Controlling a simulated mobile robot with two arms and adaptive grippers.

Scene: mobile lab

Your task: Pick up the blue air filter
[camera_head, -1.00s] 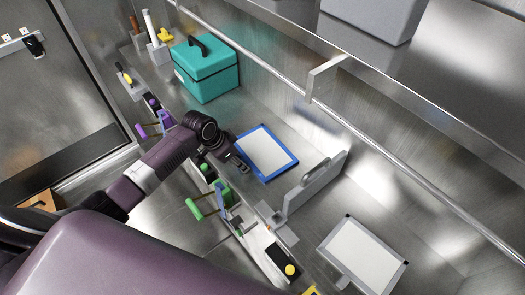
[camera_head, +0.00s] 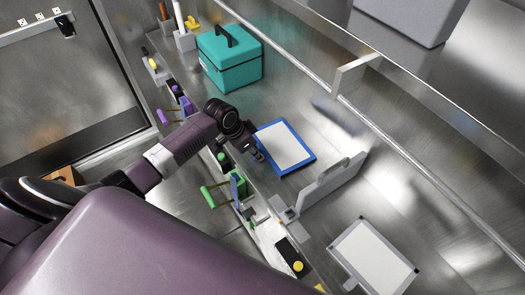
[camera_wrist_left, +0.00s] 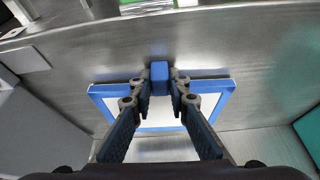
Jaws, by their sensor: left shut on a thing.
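The blue air filter (camera_head: 287,145) is a flat white panel in a blue frame on the metal counter, in the middle of the head view. My left gripper (camera_head: 257,156) is at its left edge. In the left wrist view the fingers of my left gripper (camera_wrist_left: 159,78) are shut on a blue tab at the middle of the edge of the air filter (camera_wrist_left: 107,94). The fingers cover part of the white panel. I cannot tell whether the filter is lifted off the counter. My right gripper is not in view.
A teal box (camera_head: 230,58) stands behind the filter. A grey upright plate with a handle (camera_head: 328,184) stands to its right. A white-faced framed panel (camera_head: 374,256) lies at the lower right. A rack with green and purple handles (camera_head: 222,193) runs along the front edge.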

